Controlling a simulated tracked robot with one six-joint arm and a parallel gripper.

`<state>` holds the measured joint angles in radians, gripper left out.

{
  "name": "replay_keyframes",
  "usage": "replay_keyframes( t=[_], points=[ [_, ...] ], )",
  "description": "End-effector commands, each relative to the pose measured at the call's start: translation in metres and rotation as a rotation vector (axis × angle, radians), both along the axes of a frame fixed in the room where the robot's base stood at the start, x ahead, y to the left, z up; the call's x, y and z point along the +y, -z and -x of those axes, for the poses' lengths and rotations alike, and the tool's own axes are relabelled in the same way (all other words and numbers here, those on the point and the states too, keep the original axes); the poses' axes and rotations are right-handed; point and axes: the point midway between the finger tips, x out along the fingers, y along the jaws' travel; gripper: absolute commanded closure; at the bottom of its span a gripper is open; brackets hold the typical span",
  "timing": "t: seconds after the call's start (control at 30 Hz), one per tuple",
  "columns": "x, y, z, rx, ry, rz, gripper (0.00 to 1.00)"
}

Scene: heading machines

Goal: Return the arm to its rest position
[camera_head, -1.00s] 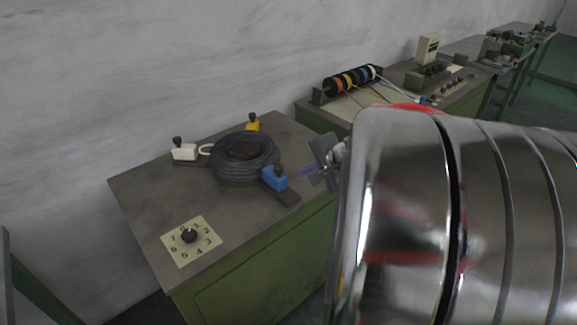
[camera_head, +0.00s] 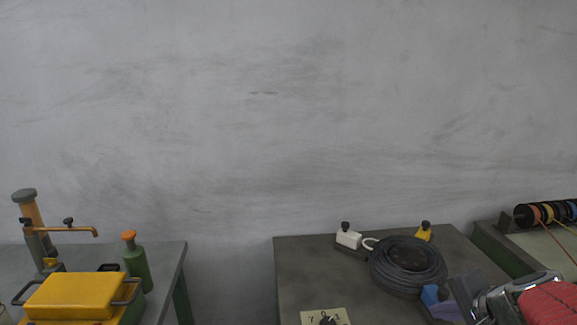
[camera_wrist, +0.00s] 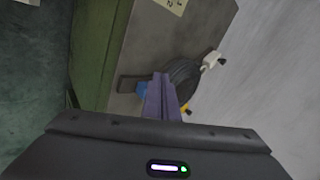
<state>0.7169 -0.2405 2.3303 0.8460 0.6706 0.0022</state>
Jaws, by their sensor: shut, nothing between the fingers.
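My arm (camera_head: 545,302) shows at the lower right of the head view, with a red section and shiny metal. My gripper (camera_wrist: 161,80) shows in the wrist view as two purplish fingers pressed together, with nothing between them. From that view they overlap the blue block (camera_wrist: 142,92) and the dark coil (camera_wrist: 182,82) on the bench. I cannot tell the gap to them. In the head view the gripper end is low at the right, near the blue block (camera_head: 430,295), partly cut by the frame's bottom.
The bench (camera_head: 300,265) carries the black coil (camera_head: 408,262), a white block (camera_head: 348,238), a yellow block (camera_head: 424,232) and a numbered dial plate (camera_head: 325,317). Colored spools (camera_head: 550,212) stand at right. A yellow box (camera_head: 75,295) and green bottle (camera_head: 136,262) stand left. A wall lies behind.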

Motion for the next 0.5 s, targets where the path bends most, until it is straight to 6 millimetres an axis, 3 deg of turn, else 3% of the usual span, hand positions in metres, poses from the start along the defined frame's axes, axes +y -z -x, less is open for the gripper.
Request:
replay_keyframes(
  t=[0.03, 0.2, 0.5],
  points=[
    [0.021, -0.004, 0.001, 0.01, -0.069, 0.033, 1.0],
    [0.075, -0.009, 0.014, 0.053, -0.276, 0.143, 1.0],
    [0.147, -0.014, 0.052, 0.116, -0.613, 0.359, 1.0]
  ],
)
